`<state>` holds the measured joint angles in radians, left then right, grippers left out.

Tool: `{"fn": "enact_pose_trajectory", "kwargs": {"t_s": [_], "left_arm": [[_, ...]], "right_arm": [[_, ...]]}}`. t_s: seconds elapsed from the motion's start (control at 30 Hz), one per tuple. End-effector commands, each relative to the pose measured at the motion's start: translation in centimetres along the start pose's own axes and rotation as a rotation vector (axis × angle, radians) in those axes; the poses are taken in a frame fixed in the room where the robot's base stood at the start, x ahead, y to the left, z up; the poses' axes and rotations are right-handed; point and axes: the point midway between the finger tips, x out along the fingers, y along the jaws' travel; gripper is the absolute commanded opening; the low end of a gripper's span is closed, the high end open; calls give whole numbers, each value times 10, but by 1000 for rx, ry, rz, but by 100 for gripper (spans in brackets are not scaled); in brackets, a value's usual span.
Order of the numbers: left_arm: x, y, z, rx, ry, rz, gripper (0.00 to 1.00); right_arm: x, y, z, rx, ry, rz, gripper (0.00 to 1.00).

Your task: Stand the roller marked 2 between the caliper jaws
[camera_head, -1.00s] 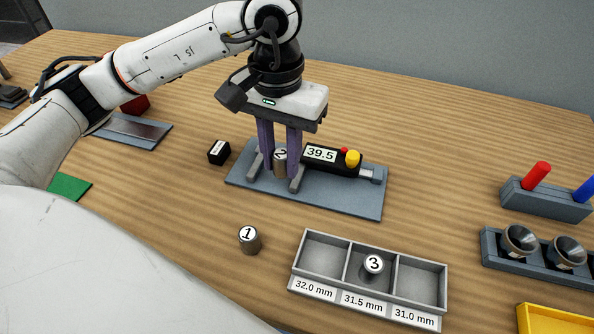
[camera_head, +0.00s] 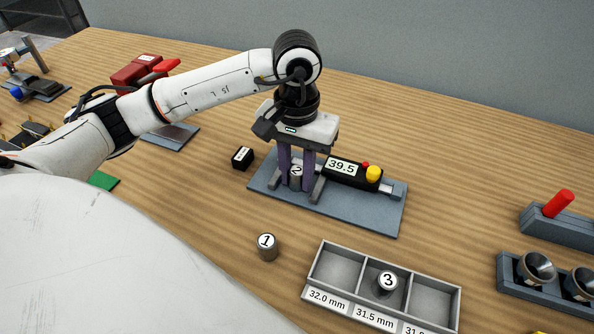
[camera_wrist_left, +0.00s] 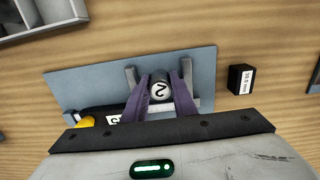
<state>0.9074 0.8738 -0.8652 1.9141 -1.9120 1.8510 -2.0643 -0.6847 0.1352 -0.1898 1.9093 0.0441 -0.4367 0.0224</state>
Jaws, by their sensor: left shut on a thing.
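The roller marked 2 (camera_head: 296,172) stands upright between the two caliper jaws (camera_head: 317,189) on the blue-grey plate (camera_head: 370,219). It also shows in the left wrist view (camera_wrist_left: 160,91), with its marked top facing the camera. My left gripper (camera_head: 295,186) points down, its purple fingers shut on this roller from both sides. The caliper's display (camera_head: 342,166) reads 39.5, and a yellow knob (camera_head: 374,173) sits beside it. Whether the roller touches the plate or the jaws is hard to tell behind the fingers. My right gripper is not in view.
The roller marked 1 (camera_head: 267,247) stands alone on the table. The roller marked 3 (camera_head: 387,283) stands in the middle compartment of the grey tray (camera_head: 322,245), labelled 31.5 mm. A small black block (camera_head: 242,158) lies left of the plate. Funnel-like cups (camera_head: 536,268) stand at right.

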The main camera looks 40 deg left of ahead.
Motion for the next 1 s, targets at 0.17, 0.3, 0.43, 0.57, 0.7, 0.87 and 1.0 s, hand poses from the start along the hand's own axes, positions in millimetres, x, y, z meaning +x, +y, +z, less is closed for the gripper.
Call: {"fn": "enact_pose_trajectory", "kwargs": {"t_s": [0.17,0.3,0.43,0.57,0.7,0.87,1.0], "left_arm": [[-1,0,0,0,2,1,0],[4,0,-1,0,2,1,0],[2,0,0,0,1,1,32],[2,0,0,0,0,1,32],[-2,0,0,0,0,1,32],[-20,1,-2,1,6,3,32],[-52,1,-2,0,8,3,32]], "right_arm": [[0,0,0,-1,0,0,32],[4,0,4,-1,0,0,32],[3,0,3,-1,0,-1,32],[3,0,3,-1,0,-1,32],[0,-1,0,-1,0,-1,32],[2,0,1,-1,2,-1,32],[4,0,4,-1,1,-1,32]]}}
